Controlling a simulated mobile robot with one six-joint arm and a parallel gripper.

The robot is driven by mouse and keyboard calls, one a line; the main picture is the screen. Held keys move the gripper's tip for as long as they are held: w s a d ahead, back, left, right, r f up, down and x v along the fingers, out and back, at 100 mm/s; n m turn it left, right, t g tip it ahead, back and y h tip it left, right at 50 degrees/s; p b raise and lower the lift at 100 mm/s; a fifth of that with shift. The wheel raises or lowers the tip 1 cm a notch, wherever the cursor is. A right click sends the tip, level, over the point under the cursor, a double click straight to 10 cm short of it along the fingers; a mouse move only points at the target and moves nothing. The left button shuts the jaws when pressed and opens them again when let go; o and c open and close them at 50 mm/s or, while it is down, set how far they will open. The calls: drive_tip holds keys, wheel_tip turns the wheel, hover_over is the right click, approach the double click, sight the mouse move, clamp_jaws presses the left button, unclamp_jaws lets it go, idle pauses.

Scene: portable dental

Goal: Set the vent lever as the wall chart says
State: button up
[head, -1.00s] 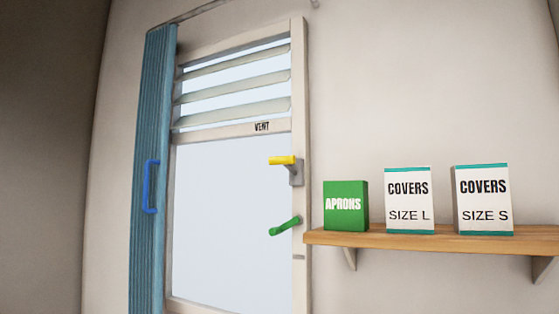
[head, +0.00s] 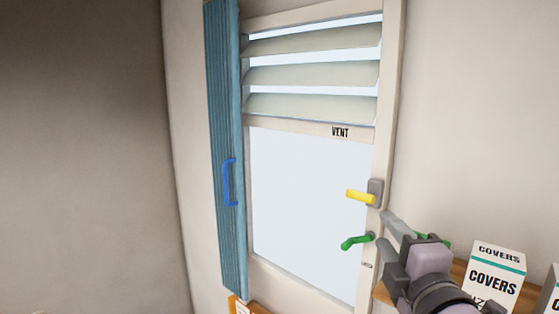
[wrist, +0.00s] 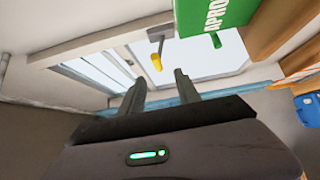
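The yellow lever (head: 360,196) sits on a grey mount on the window's right frame, below the word VENT (head: 340,132). Its handle points left, nearly level. A green lever (head: 356,242) lies below it and points left, tilted slightly down. The slats (head: 312,74) above are tilted with gaps between them. My gripper (head: 383,228) is to the right of the levers, its fingers apart and empty. In the wrist view, the yellow lever (wrist: 156,62) appears beyond and between the open fingers (wrist: 160,76), apart from them. I cannot make out a wall chart.
A white covers box (head: 494,280) stands on the wooden shelf (head: 384,295) at the right. A blue curtain (head: 222,110) with a blue handle (head: 229,183) hangs left of the window. A wood-edged item (head: 236,305) shows at the bottom.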

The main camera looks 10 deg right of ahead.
sight(359, 195)
drive_tip(key=shift+n, duration=0.5)
drive_tip(key=w+p, duration=0.1)
drive_tip(key=w, duration=0.4)
drive_tip(key=w+d+r+p, duration=0.1)
drive_tip(key=w, duration=0.5)
drive_tip(key=w+p, duration=0.1)
drive_tip(key=w, duration=0.5)
drive_tip(key=shift+d+r+p, duration=0.15)
drive_tip(key=shift+d+p, duration=0.2)
drive_tip(key=shift+c, duration=0.9)
clamp_jaws()
drive_tip(key=shift+r, duration=0.15)
